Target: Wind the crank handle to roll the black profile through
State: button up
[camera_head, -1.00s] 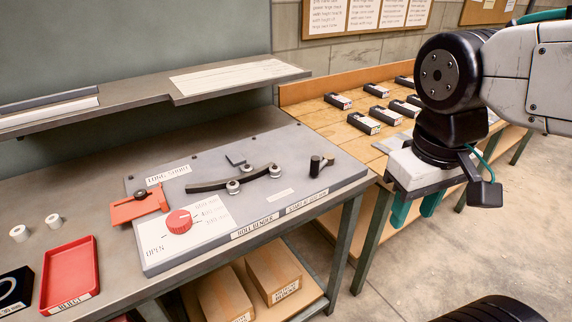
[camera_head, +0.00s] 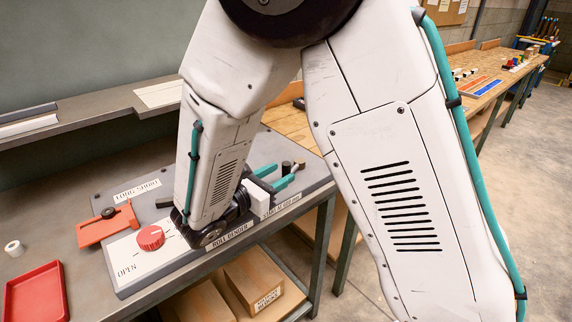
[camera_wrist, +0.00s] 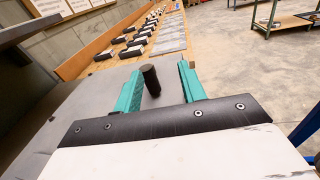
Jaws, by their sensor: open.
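The black crank handle (camera_head: 299,164) stands upright at the right end of the grey roll bender plate (camera_head: 120,262), beside a dark post (camera_head: 286,166). My gripper (camera_head: 284,173) is open, low over the plate, its teal fingers pointing at the crank. In the wrist view the handle (camera_wrist: 151,80) stands between the two teal fingers of the gripper (camera_wrist: 160,75), nearer the left one; I see no grip on it. Only the left tip of the black profile (camera_head: 164,203) shows; my arm hides the rest and the rollers.
A red dial (camera_head: 150,238) and an orange-red stop (camera_head: 108,226) sit on the plate's left. A red tray (camera_head: 36,292) and a white roller (camera_head: 14,248) lie farther left. A wooden bench (camera_wrist: 130,45) with several dark blocks stands beyond the crank.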

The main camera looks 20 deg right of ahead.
aim_at(283, 166)
jog(key=shift+w+a+f+n+t, duration=0.3)
jog(key=shift+a+n+t, duration=0.1)
jog(key=shift+a, duration=0.1)
jog(key=shift+w+a+f+n+t, duration=0.3)
jog(key=shift+a+n+t, duration=0.1)
jog(key=shift+a, duration=0.1)
jog(key=x, duration=0.7)
jog(key=shift+w+d+f, duration=0.1)
jog(key=shift+w+d, duration=0.05)
jog(key=shift+d, duration=0.1)
grip_shut()
